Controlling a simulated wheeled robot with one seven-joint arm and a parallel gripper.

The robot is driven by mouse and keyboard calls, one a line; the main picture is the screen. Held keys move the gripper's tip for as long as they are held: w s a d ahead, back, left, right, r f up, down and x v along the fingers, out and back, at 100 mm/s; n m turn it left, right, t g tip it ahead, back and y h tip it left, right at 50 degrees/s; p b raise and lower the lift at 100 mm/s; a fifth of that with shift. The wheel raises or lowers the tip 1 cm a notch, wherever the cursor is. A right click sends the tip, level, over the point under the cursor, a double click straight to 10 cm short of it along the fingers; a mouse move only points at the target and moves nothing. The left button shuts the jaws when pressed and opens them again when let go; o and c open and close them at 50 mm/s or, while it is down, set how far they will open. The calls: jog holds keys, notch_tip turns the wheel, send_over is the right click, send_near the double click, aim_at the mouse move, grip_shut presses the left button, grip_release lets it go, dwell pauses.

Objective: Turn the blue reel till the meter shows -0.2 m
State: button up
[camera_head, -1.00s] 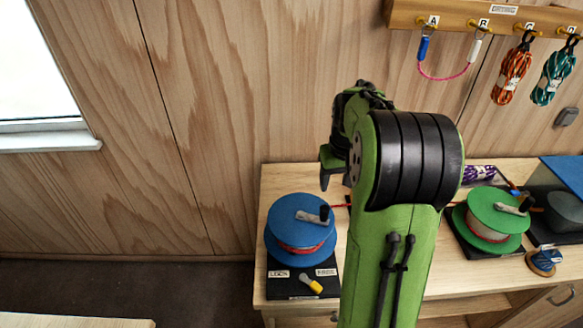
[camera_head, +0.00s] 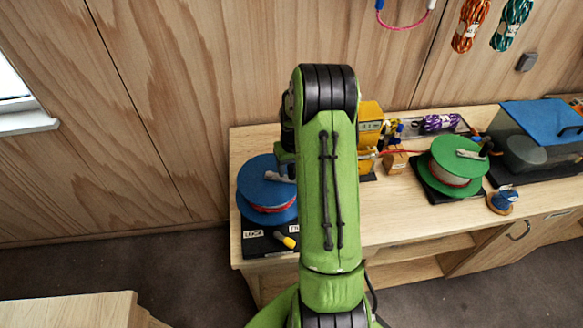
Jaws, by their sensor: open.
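The blue reel (camera_head: 262,188) stands on a black base at the left end of the bench, with red line wound on it. Its grey crank (camera_head: 279,176) points right, and its handle end is hidden by my arm. A yellow lever (camera_head: 286,241) sits at the front of the base between labels; the left one reads LOCK. A yellow device (camera_head: 370,124), which may be the meter, stands right of my arm; no reading is visible. My gripper (camera_head: 285,157) is open, mostly hidden behind my arm, close above the reel's crank side. I cannot tell whether it touches the crank.
A green reel (camera_head: 452,165) stands to the right, with red line leading toward the yellow device. A small blue spool (camera_head: 502,202) and a blue-lidded clear case (camera_head: 545,135) are farther right. Ropes (camera_head: 472,25) hang on the wall. A wooden surface (camera_head: 75,310) is at lower left.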

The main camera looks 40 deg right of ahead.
jog(key=shift+w+d+f, duration=0.1)
jog(key=shift+f, duration=0.75)
jog(key=shift+c, duration=0.2)
grip_shut()
jog(key=shift+w+d, duration=1)
jog(key=shift+w, duration=0.1)
